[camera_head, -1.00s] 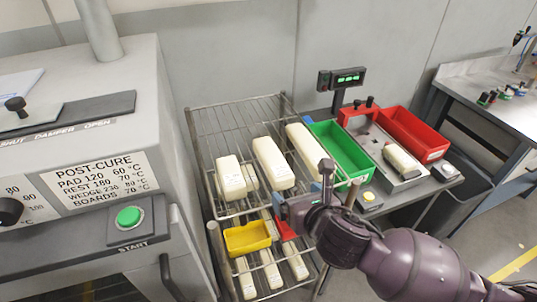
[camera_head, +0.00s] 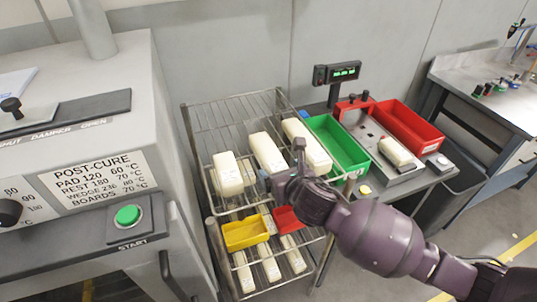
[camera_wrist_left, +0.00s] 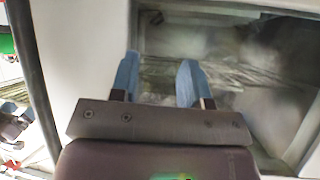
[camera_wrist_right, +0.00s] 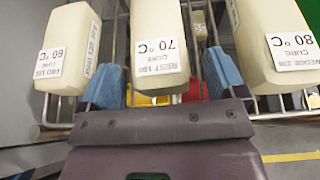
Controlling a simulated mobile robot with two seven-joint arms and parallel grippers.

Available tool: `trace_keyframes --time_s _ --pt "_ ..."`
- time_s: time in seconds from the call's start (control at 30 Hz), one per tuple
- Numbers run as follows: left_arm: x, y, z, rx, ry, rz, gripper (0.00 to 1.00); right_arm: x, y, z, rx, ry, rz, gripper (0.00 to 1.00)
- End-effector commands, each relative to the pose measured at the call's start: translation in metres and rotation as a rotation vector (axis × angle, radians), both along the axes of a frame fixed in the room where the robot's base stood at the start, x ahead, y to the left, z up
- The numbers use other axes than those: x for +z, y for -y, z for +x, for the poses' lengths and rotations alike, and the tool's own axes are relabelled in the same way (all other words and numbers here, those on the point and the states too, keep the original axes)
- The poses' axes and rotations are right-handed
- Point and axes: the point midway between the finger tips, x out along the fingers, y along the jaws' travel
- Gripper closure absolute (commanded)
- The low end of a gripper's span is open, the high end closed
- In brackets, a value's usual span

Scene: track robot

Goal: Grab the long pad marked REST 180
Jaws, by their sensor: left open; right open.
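The long cream pad marked REST 180, 70 °C, lies in the middle of three pads on the top wire shelf (camera_head: 235,108). In the head view it is the middle pad (camera_head: 267,150). In the right wrist view the pad (camera_wrist_right: 158,35) points its labelled end at my right gripper (camera_wrist_right: 163,72). That gripper is open, its blue fingers on either side of the pad's near end; contact cannot be told. In the head view my right gripper (camera_head: 272,180) is at the shelf's front. My left gripper (camera_wrist_left: 157,78) is open and empty, seen only in its wrist view.
The PAD 120 pad (camera_wrist_right: 68,45) is close on the left, the WEDGE 236 pad (camera_wrist_right: 275,40) on the right. A yellow bin (camera_head: 246,232) and a red bin (camera_head: 287,218) sit below. A green bin (camera_head: 338,142) stands right of the rack.

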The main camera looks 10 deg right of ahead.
Motion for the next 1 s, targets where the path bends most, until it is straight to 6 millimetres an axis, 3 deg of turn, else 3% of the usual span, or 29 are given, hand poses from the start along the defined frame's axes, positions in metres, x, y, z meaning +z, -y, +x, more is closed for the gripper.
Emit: trace_keyframes --time_s 0.13,0.43,0.8,1.0 --pt "-0.0009 -0.0006 -0.0013 0.000 -0.005 0.001 0.57 -0.0049 -0.0034 0.0115 0.001 0.000 0.000 0.11" --pt "-0.0023 -0.0011 -0.0022 0.001 -0.008 0.002 0.57 -0.0066 -0.0035 0.0142 0.001 0.000 -0.001 0.11" --pt "-0.0022 -0.0012 -0.0023 0.001 -0.007 0.002 0.57 -0.0064 -0.0036 0.0139 0.001 0.000 -0.001 0.65" --pt "-0.0021 -0.0011 -0.0022 0.001 -0.007 0.002 0.57 -0.0059 -0.0036 0.0140 0.001 0.001 0.000 0.65"
